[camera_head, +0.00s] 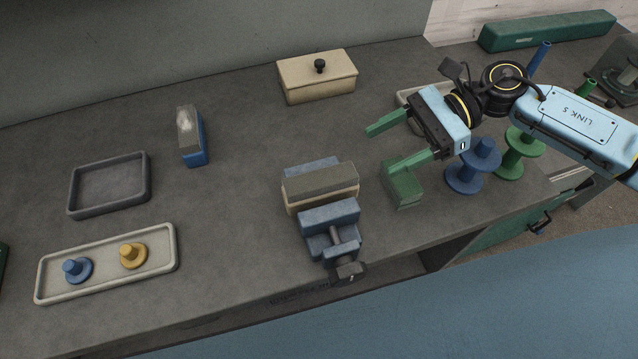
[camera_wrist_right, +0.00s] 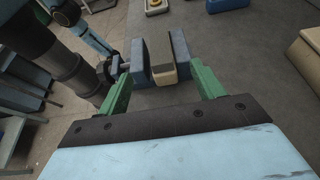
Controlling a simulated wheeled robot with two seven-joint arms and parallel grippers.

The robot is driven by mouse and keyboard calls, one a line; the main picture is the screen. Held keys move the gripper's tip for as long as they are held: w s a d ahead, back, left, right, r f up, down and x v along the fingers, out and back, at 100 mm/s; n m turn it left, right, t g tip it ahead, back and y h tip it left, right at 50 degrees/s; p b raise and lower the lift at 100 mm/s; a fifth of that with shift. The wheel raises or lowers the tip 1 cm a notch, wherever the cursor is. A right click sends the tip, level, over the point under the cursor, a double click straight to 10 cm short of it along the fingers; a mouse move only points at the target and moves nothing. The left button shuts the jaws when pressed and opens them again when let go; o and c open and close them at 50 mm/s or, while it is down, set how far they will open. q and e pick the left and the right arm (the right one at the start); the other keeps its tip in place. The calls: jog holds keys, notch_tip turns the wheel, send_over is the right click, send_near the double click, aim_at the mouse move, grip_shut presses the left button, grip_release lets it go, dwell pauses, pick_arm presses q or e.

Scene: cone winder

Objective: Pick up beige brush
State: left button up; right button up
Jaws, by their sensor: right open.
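The beige brush (camera_head: 320,188), a beige block with a grey bristle face on top, sits between the blue jaws of a vise (camera_head: 330,222) near the front edge of the bench. In the right wrist view the brush (camera_wrist_right: 163,74) stands between the two blue vise jaws (camera_wrist_right: 182,55), ahead of my fingers. My right gripper (camera_head: 382,150) is open and empty, to the right of the brush and apart from it. Its green fingers also show in the wrist view (camera_wrist_right: 161,72), one to each side of the brush in the picture. My left gripper is not in view.
A green block (camera_head: 403,187) lies under the near finger. Blue (camera_head: 465,178) and green (camera_head: 515,160) spools stand right. A lidded beige box (camera_head: 318,80) is behind. A blue brush (camera_head: 194,150), dark tray (camera_head: 72,190) and pale tray (camera_head: 175,240) with two small spools are left.

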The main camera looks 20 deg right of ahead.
send_near(324, 177)
jog(key=x, duration=0.3)
jog(key=shift+d+f+p, duration=0.2)
jog(key=shift+f+p, duration=0.05)
jog(key=shift+p, duration=0.05)
jog(key=shift+a+f, duration=0.2)
jog(key=shift+a, duration=0.3)
jog(key=x, duration=0.1)
jog(key=p+x, duration=0.1)
jog(key=x, duration=0.2)
jog(key=shift+a+r, duration=0.2)
jog(key=shift+a, duration=0.15)
jog(key=shift+a+f, duration=0.25)
jog(key=shift+a, duration=0.1)
jog(key=c, duration=1.1)
jog(key=shift+r, duration=0.1)
